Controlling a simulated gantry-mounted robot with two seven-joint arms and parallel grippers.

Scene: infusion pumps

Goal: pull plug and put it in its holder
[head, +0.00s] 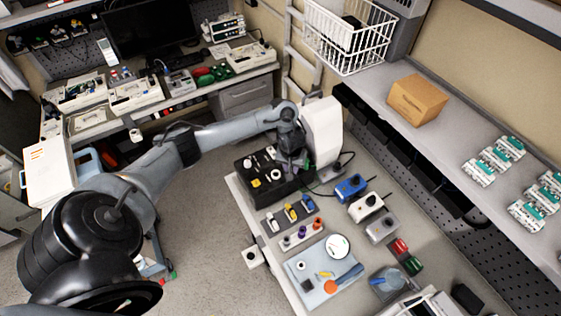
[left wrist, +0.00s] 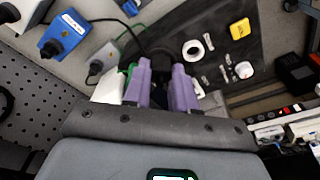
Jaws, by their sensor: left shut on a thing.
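My left gripper (head: 290,160) is at the near side of a white upright unit (head: 322,130), above the back of a black tray (head: 250,195). In the left wrist view its purple fingers (left wrist: 163,85) are closed around a dark object, which looks like the plug (left wrist: 161,62). The fingers hide most of it. A black cable (left wrist: 125,28) runs close by. Boxes with black plugs or cords stand near: a blue one (head: 350,187), a white one (head: 365,207) and a grey one (head: 382,228). I cannot tell which is the holder. My right gripper is not in view.
The black tray holds a white ring (left wrist: 193,49), a yellow piece (left wrist: 240,29) and small parts. Connector rows (head: 300,234), a light tray (head: 310,293) and red and green blocks (head: 400,246) occupy the table. A cardboard box (head: 417,99) sits on the shelf behind.

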